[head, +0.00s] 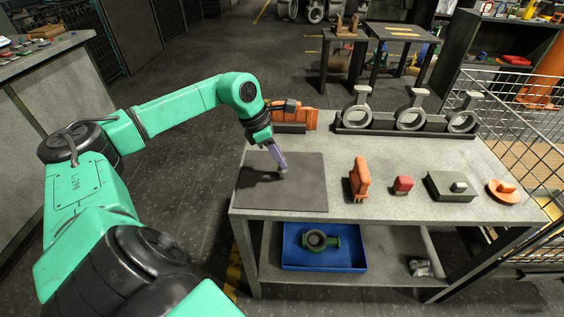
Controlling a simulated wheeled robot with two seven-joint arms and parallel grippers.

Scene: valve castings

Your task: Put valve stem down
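My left arm reaches in from the left, over the dark mat (256,197) at the left end of the grey table. My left gripper (281,168) points down and slightly right, low over the mat's back part. Its lower part is lavender and narrow. A small grey piece (283,174), perhaps the valve stem, shows at its tip, at or just above the mat. The picture is too small to tell whether the fingers grip it or whether it touches the mat. My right gripper is not in view.
Right of the mat stand an orange part (359,179), a red block (403,185), a grey box (451,187) and an orange disc (502,191). Ring-shaped castings (410,118) stand in a rack behind. A blue tray (324,259) sits on the lower shelf. The mat's front is clear.

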